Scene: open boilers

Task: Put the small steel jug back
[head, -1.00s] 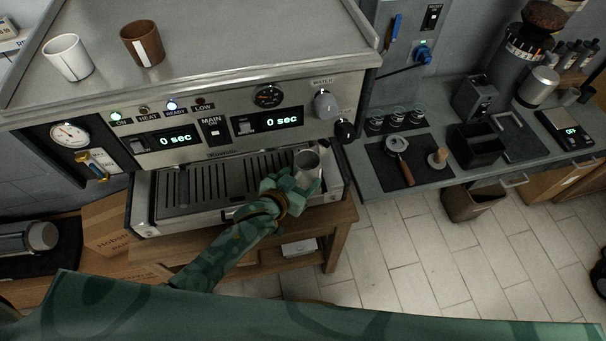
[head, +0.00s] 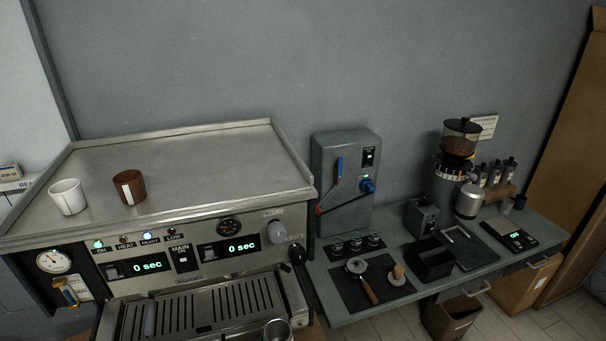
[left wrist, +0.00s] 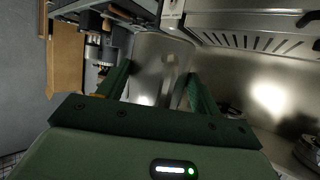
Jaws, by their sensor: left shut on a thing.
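The small steel jug (left wrist: 160,62) is between the two green fingers of my left gripper (left wrist: 155,92) in the left wrist view, and the gripper is shut on it. In the head view the jug's rim (head: 277,329) shows at the bottom edge, at the right end of the espresso machine's drip tray (head: 203,308). The rest of the jug and my left gripper are below the frame there. I cannot tell whether the jug touches the tray. My right gripper is in neither view.
The espresso machine (head: 190,240) carries a white cup (head: 67,196) and a brown cup (head: 128,187) on top. On the counter to the right are a portafilter (head: 362,280), a black box (head: 429,260), a grinder (head: 453,175), a steel container (head: 468,202) and a scale (head: 508,235).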

